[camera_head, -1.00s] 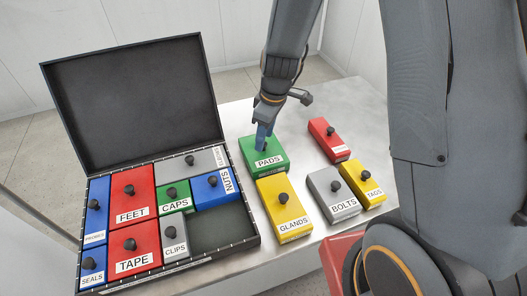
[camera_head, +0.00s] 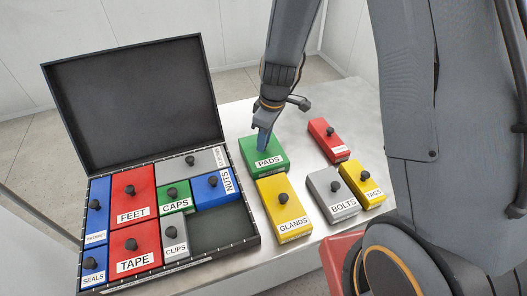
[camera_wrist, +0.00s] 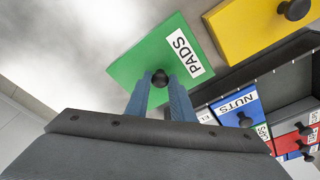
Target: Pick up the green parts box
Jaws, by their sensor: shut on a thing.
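The green parts box (camera_head: 269,164), labelled PADS, sits on the metal table just right of the open black case. It also fills the middle of the wrist view (camera_wrist: 142,59). My gripper (camera_head: 263,143) is above it with its blue fingers down at its top. In the wrist view, the two fingers of my gripper (camera_wrist: 162,88) are on either side of the box's black knob (camera_wrist: 160,76) and shut on it. The head view does not clearly show whether the box is off the table. A second, smaller green box (camera_head: 173,198), labelled CAPS, is in the case.
The black case (camera_head: 222,263) has its lid (camera_head: 130,105) open and one empty compartment (camera_head: 222,229) at its front right. A yellow GLANDS box (camera_head: 284,209) stands close in front of the green box. Grey BOLTS (camera_head: 333,196), yellow TAGS (camera_head: 362,184) and red (camera_head: 328,140) boxes stand to the right.

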